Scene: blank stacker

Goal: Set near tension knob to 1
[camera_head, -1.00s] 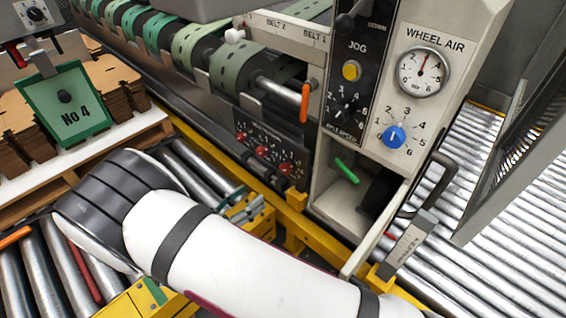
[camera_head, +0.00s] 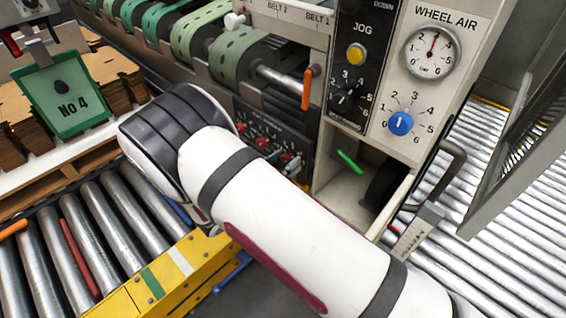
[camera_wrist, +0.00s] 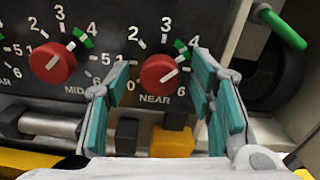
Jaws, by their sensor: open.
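The near tension knob is the red knob (camera_wrist: 158,76) above the NEAR label in the wrist view. Its white mark slants up to the right, roughly towards 4 to 5; the exact reading is unclear. Its scale shows 0, 2, 3, 4 and 6, with a green mark by 4; a finger covers part of the left side. My gripper (camera_wrist: 163,72) is open, with teal-padded fingers left and right of the knob, apart from it as far as I can tell. In the head view the near knob (camera_head: 287,158) shows small beside my gripper's fingers.
The red MID knob (camera_wrist: 52,62) sits to the left on the same dark panel. A yellow block (camera_wrist: 172,142) is below the near knob. A green handle (camera_wrist: 283,28) juts out at the right. In the head view a blue knob (camera_head: 401,123) is on the grey cabinet.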

